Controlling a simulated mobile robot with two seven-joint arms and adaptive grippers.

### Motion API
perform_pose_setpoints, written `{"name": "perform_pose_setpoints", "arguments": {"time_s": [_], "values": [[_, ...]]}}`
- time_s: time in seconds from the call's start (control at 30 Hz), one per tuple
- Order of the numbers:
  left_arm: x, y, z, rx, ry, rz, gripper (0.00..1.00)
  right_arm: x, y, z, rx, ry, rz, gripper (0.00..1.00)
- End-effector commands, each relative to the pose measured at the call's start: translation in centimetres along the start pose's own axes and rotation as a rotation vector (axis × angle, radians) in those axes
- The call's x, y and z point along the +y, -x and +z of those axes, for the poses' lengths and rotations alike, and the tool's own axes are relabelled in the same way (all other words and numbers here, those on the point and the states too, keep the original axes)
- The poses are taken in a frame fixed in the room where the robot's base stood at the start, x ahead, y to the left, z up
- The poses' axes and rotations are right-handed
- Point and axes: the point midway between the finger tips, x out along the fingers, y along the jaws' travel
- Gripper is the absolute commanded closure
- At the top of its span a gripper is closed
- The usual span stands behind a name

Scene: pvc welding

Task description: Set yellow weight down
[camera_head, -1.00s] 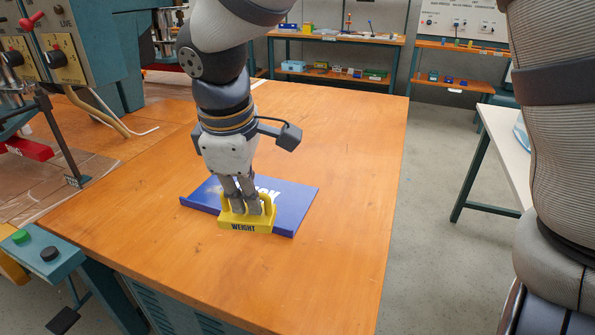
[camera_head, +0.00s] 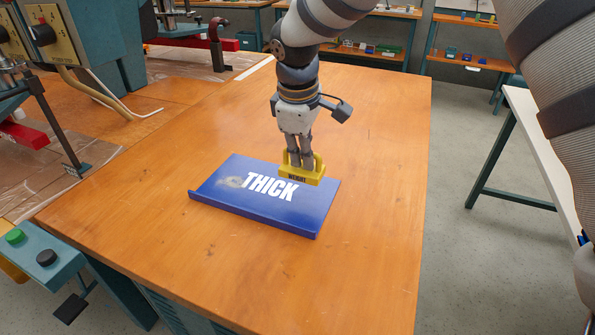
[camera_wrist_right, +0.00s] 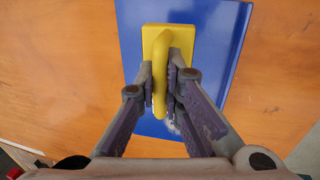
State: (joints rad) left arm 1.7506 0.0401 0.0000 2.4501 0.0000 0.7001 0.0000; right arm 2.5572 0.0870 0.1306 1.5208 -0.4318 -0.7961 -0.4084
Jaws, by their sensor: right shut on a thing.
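The yellow weight (camera_head: 301,177), a block with a loop handle and the word WEIGHT on its front, is upright at the far right edge of the blue sheet (camera_head: 265,205). My right gripper (camera_head: 300,163) points down and is shut on its handle. I cannot tell whether the weight touches the sheet or hangs just above it. In the right wrist view the weight (camera_wrist_right: 169,36) sits between the fingers (camera_wrist_right: 164,82), with the blue sheet (camera_wrist_right: 214,45) beneath it. The sheet lies on the table, and its word THICK is uncovered. My left gripper is not in view.
The wooden table (camera_head: 372,130) has clear room behind, right and in front of the sheet. A teal machine (camera_head: 85,35) stands at the left. A control box with green and black buttons (camera_head: 35,250) is at the front left. A white table (camera_head: 545,130) stands apart at the right.

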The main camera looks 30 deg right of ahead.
Motion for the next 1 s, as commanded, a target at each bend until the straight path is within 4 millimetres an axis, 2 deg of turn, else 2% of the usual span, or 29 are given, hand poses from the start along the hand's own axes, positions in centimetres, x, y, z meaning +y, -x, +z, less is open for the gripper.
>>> {"name": "perform_pose_setpoints", "arguments": {"time_s": [0.03,0.27,0.5,0.87,0.9,0.97,1.0], "values": [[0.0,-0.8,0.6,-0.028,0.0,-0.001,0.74,0.2,-1.9,-0.4,-0.011,0.002,-0.011,1.0],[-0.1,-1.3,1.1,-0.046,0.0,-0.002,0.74,1.1,-3.5,-1.4,-0.005,0.002,-0.005,1.0],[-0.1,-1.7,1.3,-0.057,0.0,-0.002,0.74,0.9,-7.0,-1.7,-0.004,0.002,-0.003,1.0],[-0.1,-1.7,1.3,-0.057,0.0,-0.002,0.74,0.8,-7.3,-1.7,-0.002,0.002,-0.002,1.0],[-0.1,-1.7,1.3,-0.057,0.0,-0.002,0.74,0.7,-7.4,-1.6,-0.004,0.002,-0.003,0.83],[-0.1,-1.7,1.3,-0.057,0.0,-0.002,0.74,0.7,-7.3,-1.6,-0.004,0.002,-0.004,0.72],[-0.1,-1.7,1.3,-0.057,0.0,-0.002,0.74,0.7,-7.3,-1.6,-0.004,0.002,-0.004,0.72]]}}
